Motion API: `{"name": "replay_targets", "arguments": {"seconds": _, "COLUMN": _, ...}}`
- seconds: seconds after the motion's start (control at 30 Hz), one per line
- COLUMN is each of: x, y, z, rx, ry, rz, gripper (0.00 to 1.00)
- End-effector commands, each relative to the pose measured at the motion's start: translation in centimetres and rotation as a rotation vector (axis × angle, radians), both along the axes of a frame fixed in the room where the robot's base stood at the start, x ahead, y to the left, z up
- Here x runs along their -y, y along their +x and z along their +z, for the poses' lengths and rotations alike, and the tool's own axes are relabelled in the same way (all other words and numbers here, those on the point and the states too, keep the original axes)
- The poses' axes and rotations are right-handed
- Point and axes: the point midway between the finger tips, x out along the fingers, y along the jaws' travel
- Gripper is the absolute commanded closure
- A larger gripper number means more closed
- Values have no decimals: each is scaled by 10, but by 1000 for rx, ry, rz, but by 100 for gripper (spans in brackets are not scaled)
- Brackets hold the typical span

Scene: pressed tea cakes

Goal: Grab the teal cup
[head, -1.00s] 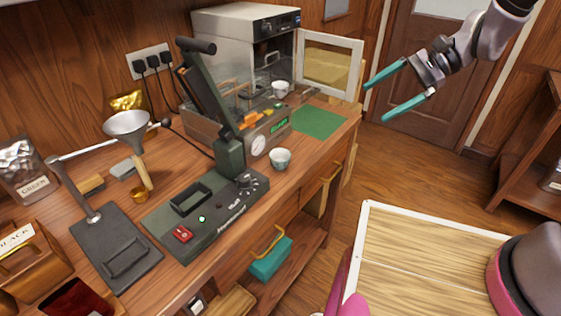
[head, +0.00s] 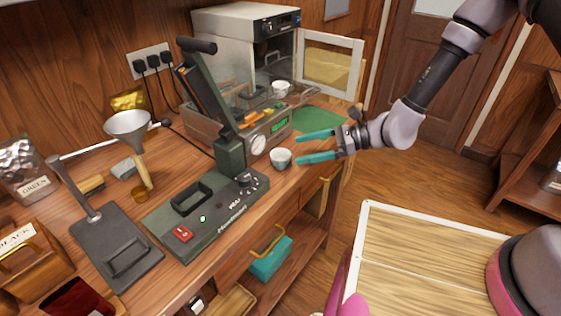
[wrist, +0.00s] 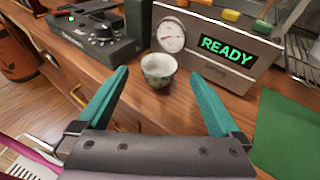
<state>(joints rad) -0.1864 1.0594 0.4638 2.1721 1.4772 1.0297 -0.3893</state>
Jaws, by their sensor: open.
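A small pale teal cup (head: 280,158) stands upright on the wooden counter, beside the dark press and in front of the scale with the dial. In the wrist view the cup (wrist: 158,69) sits ahead of and between my fingers. My gripper (head: 298,148) is open and empty, with teal fingers pointing left toward the cup. In the wrist view my gripper (wrist: 160,85) shows both fingers spread wide, with their tips just short of the cup. A second, whiter cup (head: 281,89) stands farther back near the oven.
The dark green press (head: 215,215) stands left of the cup. The scale (wrist: 215,50) reading READY is close behind it. A green mat (head: 320,119) lies to the right. The oven door (head: 330,65) hangs open at the back. The counter's front edge is near my gripper.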

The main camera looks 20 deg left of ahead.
Motion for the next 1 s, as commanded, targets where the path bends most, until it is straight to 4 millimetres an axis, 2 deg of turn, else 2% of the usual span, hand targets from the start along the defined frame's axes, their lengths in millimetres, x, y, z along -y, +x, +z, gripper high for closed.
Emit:
{"name": "replay_targets", "arguments": {"seconds": 0.17, "x": -12, "y": -5, "z": -5, "rx": -3, "ry": 0, "rz": 1, "gripper": 0}}
{"name": "replay_targets", "arguments": {"seconds": 0.43, "x": -46, "y": -15, "z": -19, "rx": 1, "ry": 0, "rz": 1, "gripper": 0}}
{"name": "replay_targets", "arguments": {"seconds": 0.73, "x": -50, "y": -16, "z": -20, "rx": 1, "ry": -1, "rz": 0, "gripper": 0}}
{"name": "replay_targets", "arguments": {"seconds": 0.93, "x": -50, "y": -16, "z": -20, "rx": 1, "ry": -1, "rz": 0, "gripper": 76}}
{"name": "replay_targets", "arguments": {"seconds": 0.97, "x": -50, "y": -16, "z": -20, "rx": 1, "ry": -1, "rz": 0, "gripper": 82}}
{"name": "replay_targets", "arguments": {"seconds": 1.0, "x": -50, "y": -16, "z": -20, "rx": 1, "ry": -1, "rz": 0, "gripper": 82}}
